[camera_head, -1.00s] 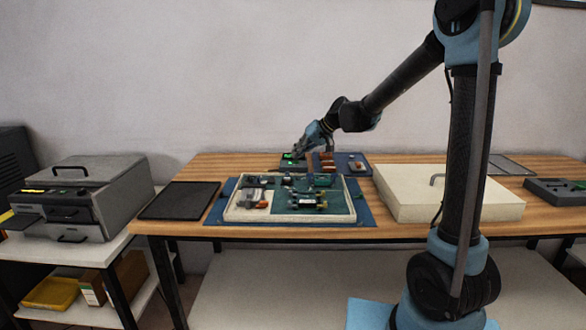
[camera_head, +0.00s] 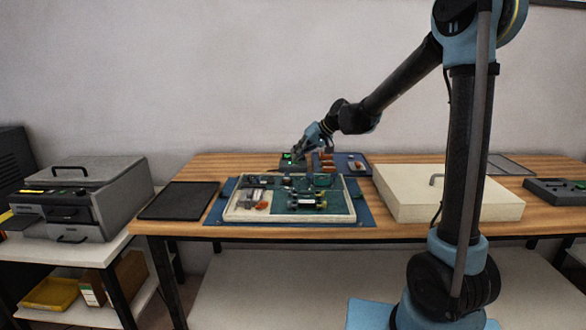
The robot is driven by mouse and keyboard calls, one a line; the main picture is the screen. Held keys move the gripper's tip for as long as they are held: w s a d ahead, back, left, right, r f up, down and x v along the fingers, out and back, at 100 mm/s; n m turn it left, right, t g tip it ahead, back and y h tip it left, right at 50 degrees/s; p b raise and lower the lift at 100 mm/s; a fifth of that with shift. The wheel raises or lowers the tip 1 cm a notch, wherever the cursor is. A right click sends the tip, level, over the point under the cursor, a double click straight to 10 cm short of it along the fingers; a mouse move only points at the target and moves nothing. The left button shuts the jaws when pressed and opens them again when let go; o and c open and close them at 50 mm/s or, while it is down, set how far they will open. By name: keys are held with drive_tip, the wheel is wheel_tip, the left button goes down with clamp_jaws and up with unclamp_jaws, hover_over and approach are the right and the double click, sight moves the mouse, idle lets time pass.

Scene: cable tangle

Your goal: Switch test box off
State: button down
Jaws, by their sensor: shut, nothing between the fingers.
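My gripper (camera_head: 295,154) is shut and empty, pointing down at the right part of the box. It is at or just above the box's top; I cannot tell whether it touches. The switch itself cannot be made out, and the gripper hides part of the box.
A tray with circuit boards (camera_head: 240,215) lies in front on a blue mat (camera_head: 216,210). A dark blue tray with orange-handled items (camera_head: 352,162) stands right of the box. A black mat (camera_head: 180,200) lies left, a cream lidded case (camera_head: 450,205) right.

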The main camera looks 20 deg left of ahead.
idle(0.5)
drive_tip(key=shift+r, duration=0.4)
drive_tip(key=shift+r, duration=3)
